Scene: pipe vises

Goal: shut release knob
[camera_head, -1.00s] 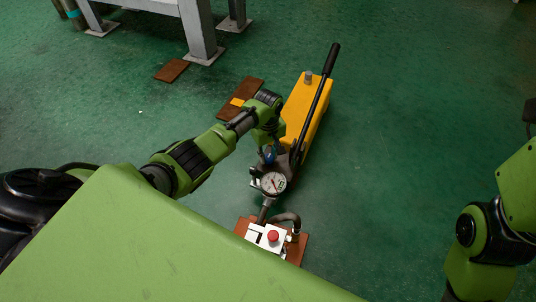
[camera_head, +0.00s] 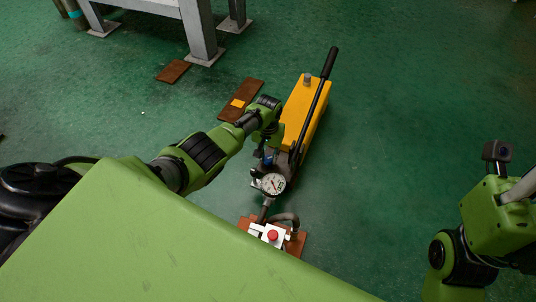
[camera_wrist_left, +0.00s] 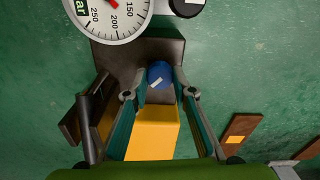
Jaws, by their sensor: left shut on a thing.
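The release knob (camera_wrist_left: 159,74) is a small blue round knob with a pale mark, at the dark metal front end of the yellow hand pump (camera_head: 305,104). The pump also shows in the left wrist view (camera_wrist_left: 153,135). My left gripper (camera_wrist_left: 160,82) has one finger on each side of the knob and is shut on it. In the head view my left gripper (camera_head: 266,155) is at the pump's front end, partly hidden by its own wrist. My right arm is at the right edge, and its fingers are not visible.
A round pressure gauge (camera_head: 272,184) stands close to the left gripper. A black lever (camera_head: 318,95) runs along the pump. A white box with a red button (camera_head: 272,236) lies nearer me, with a hose beside it. Brown plates and a grey stand (camera_head: 199,30) are farther left. Floor right of the pump is clear.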

